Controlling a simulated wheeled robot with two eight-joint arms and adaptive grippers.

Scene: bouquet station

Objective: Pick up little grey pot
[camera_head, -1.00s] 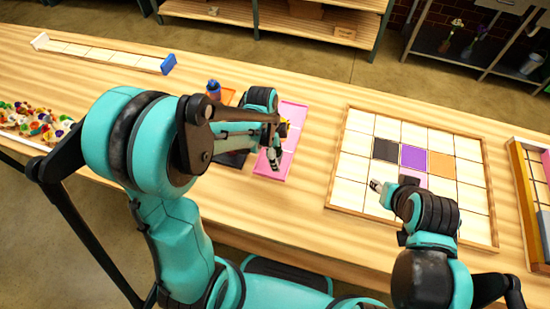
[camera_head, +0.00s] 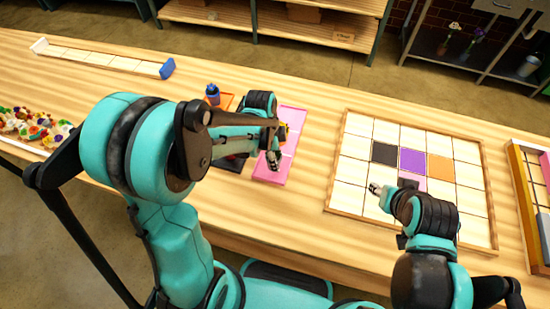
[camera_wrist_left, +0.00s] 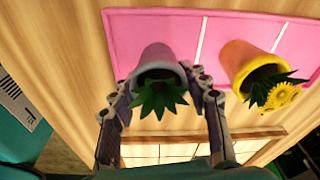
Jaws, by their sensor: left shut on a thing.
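The little grey pot (camera_wrist_left: 160,60) holds a plant with dark green leaves and sits between the fingers of my left gripper (camera_wrist_left: 162,90) in the left wrist view. The gripper is shut on it, one finger on each side. The pot overlaps the edge of the pink tray in that view; I cannot tell whether it still touches the tray. In the head view my left gripper (camera_head: 273,160) is over the pink tray (camera_head: 290,128), and my arm hides the grey pot. My right gripper (camera_head: 376,188) is over the tile board; its opening is too small to judge.
An orange-yellow pot (camera_wrist_left: 240,62) with a yellow flower stands on the pink tray, close beside the grey pot. A blue item (camera_head: 213,92) stands behind my left arm. The tile board (camera_head: 345,197) lies to the right. Bare table separates it from the pink tray.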

